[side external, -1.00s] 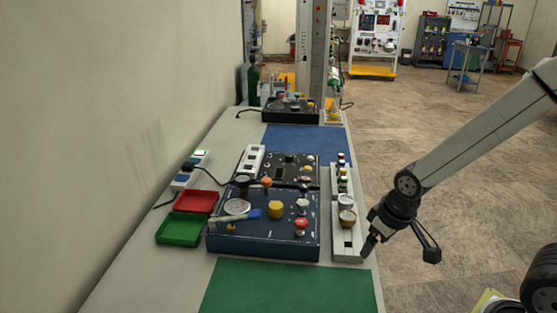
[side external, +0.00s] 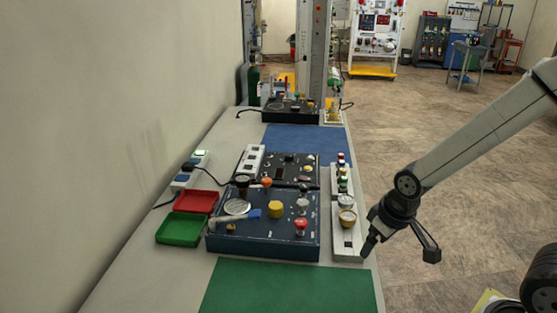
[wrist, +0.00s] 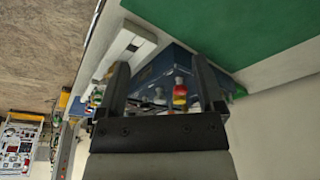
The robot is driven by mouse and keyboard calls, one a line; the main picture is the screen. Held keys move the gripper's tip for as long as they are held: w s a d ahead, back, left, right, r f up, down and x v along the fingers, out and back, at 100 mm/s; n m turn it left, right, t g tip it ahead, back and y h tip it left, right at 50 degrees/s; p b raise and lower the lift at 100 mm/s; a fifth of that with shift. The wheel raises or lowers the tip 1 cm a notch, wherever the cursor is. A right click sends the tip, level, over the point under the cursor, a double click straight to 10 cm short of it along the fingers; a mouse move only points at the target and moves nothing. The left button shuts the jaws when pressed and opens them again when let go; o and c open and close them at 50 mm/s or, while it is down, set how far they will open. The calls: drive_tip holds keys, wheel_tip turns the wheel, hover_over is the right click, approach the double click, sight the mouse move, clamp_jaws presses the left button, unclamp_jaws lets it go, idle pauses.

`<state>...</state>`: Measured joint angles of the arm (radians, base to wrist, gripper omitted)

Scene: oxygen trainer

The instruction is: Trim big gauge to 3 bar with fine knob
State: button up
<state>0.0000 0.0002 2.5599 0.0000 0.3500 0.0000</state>
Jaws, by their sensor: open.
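The dark blue trainer panel (side external: 263,246) stands on the bench. The big round gauge (side external: 236,207) is at its left; its needle is too small to read. A yellow knob (side external: 275,209) sits mid-panel, a red-topped knob (side external: 301,224) and a grey-white knob (side external: 303,205) at the right, and a small brass knob (side external: 231,228) at the front left. I cannot tell which is the fine knob. My gripper (side external: 369,247) hangs right of the panel, beyond the pale rail, touching no knob. In the wrist view my gripper (wrist: 162,66) has its fingers apart, with nothing held between them.
A pale rail (side external: 346,245) with round metal caps lies between my gripper and the panel. Red (side external: 197,202) and green (side external: 180,229) trays stand left of the panel. The green mat (side external: 290,288) in front is clear. A second dark panel (side external: 290,111) stands farther back.

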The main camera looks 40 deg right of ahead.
drive_tip(key=r+m+g, duration=0.2)
drive_tip(key=m, duration=0.6)
hover_over(303, 202)
drive_tip(key=s, duration=0.1)
drive_tip(key=shift+a+f, duration=0.1)
drive_tip(key=shift+a, duration=0.05)
drive_tip(key=shift+w+m+g, duration=0.3)
drive_tip(key=shift+w+m, duration=0.2)
drive_tip(key=shift+w, duration=0.05)
drive_tip(key=shift+f, duration=0.15)
drive_tip(key=shift+f, duration=3.8)
clamp_jaws()
